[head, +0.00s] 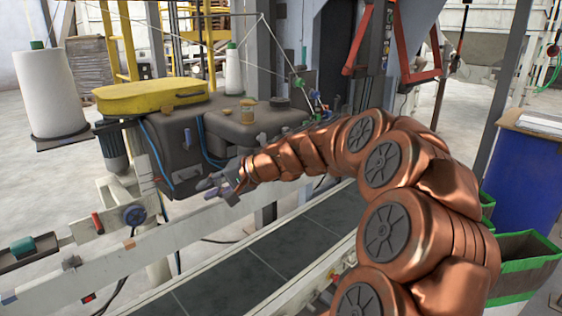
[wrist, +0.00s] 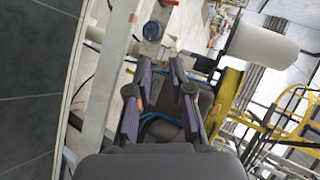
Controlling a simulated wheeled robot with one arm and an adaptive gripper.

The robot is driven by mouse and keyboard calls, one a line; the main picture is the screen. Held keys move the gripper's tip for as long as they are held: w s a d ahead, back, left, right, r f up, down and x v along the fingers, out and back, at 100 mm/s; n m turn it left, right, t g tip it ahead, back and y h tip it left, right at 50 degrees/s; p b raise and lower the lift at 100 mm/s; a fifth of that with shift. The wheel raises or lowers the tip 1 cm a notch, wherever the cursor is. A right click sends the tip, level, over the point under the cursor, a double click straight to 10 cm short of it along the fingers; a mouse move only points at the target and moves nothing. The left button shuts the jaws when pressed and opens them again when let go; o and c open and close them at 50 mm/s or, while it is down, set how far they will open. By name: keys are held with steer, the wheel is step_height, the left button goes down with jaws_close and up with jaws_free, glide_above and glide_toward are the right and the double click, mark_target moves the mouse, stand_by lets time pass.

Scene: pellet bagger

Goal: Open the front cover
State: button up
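A dark grey machine housing (head: 178,145) with a yellow top (head: 150,96) stands left of centre in the head view, with blue tubes along its front and side. I cannot tell for certain which panel is the front cover; the dark front face looks shut. My gripper (head: 213,186) is in front of the housing's lower right part, above the white rail. In the wrist view my gripper (wrist: 161,80) has its purple-padded fingers spread with nothing held. Dark housing and blue tubes (wrist: 160,118) show between the fingers. Contact with the housing is not visible.
A white rail (head: 190,225) and dark conveyor belt (head: 245,270) run below the gripper. A large white thread cone (head: 48,92) stands left, a smaller cone (head: 233,72) behind the housing. A grey motor (head: 112,148) juts out left. Green-edged bins (head: 520,265) stand at right.

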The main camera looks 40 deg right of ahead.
steer(key=s+d+m+t+h+b, duration=0.2)
steer(key=d+m+t+h, duration=0.5)
steer(key=d, duration=2.2)
steer(key=shift+m+g+y, duration=0.3)
steer(key=shift+m+g, duration=0.2)
steer(key=shift+g, duration=0.4)
steer(key=shift+p+x, duration=0.6)
steer(key=shift+x, duration=2.8)
steer(key=shift+a, duration=0.2)
steer(key=shift+r, duration=0.1)
jaws_close()
